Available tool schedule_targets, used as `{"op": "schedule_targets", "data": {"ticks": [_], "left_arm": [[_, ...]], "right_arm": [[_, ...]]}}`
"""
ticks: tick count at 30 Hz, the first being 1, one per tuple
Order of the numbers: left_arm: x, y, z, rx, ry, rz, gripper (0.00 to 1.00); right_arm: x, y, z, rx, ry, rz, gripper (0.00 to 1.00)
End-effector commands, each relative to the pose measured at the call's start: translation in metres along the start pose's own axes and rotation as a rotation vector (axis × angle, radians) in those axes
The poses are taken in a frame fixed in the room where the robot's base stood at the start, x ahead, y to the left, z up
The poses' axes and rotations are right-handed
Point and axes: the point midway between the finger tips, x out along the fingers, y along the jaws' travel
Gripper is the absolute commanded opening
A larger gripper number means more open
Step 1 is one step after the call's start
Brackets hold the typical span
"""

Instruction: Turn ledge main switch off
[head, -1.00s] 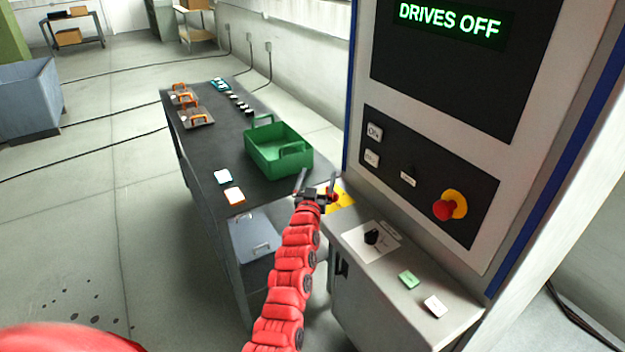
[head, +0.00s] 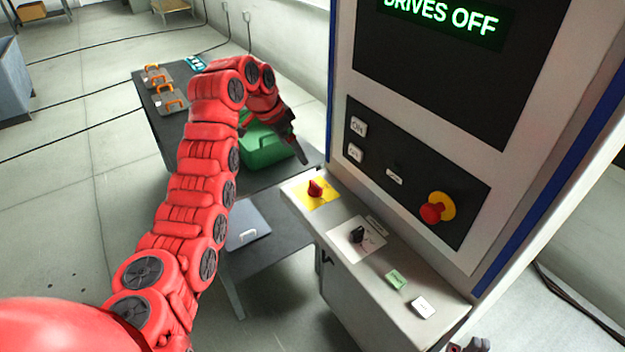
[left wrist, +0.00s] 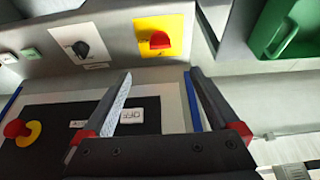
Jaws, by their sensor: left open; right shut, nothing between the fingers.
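The ledge main switch is most likely the red knob (head: 315,188) on a yellow plate (head: 324,203), at the far end of the grey ledge (head: 345,213). In the left wrist view the red knob (left wrist: 158,41) sits beyond the fingertips, roughly midway between them. My left gripper (head: 303,158) is above the far end of the ledge, just behind the knob in the picture and apart from it. In the left wrist view its fingers (left wrist: 159,74) are open and empty. My right gripper (head: 475,345) only partly shows at the bottom edge, shut, away from the switch.
The cabinet panel has a red emergency button (head: 432,212). A green crate (head: 265,150) stands on the dark table behind my left arm.

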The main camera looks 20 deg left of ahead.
Motion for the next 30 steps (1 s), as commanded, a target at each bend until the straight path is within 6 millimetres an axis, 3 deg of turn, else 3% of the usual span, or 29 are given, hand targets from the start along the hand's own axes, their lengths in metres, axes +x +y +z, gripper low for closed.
{"op": "schedule_targets", "data": {"ticks": [3, 10, 12, 21, 30], "left_arm": [[0.02, 0.003, -0.001, 0.001, -0.002, 0.004, 0.95], [0.053, 0.002, 0.0, 0.001, -0.003, 0.001, 0.95], [0.063, 0.002, 0.0, -0.004, -0.007, 0.005, 0.95], [0.126, 0.002, -0.001, -0.001, -0.004, 0.003, 0.95], [0.154, 0.0, -0.001, 0.0, -0.001, -0.001, 0.95]], "right_arm": [[0.005, 0.0, -0.001, 0.0, 0.0, 0.0, 0.0], [-0.003, 0.0, 0.001, 0.0, 0.0, 0.0, 0.0], [0.012, 0.001, -0.002, 0.0, 0.0, 0.0, 0.0], [0.037, 0.002, -0.006, 0.0, 0.0, 0.0, 0.0], [0.045, 0.002, -0.008, 0.0, 0.0, 0.0, 0.0]]}}
